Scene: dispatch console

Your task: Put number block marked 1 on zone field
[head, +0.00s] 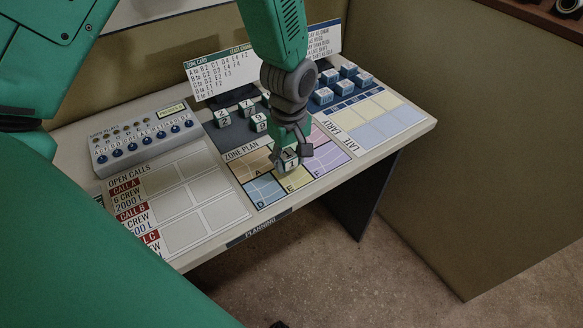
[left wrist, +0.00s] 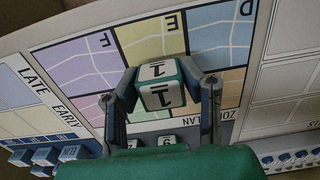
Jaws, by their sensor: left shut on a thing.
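The number block marked 1 (head: 291,163) is a white cube with green edges and a black 1 on its faces. My left gripper (head: 291,154) is shut on it, over the zone plan near the coloured fields. In the left wrist view the block (left wrist: 160,88) sits between the two fingertips of the gripper (left wrist: 162,92). The zone plan (head: 262,190) has coloured fields with letters, among them A, D, E and F. The block is over the middle of the plan, by field E (head: 294,181). I cannot tell whether it touches the board. My right gripper is not in view.
Other number blocks (head: 222,117) stand on a dark area behind the plan. Blue and white blocks (head: 323,96) stand at the back right, by the early and late grid (head: 375,115). A grey box with buttons (head: 143,135) and the open calls board (head: 175,200) lie at left.

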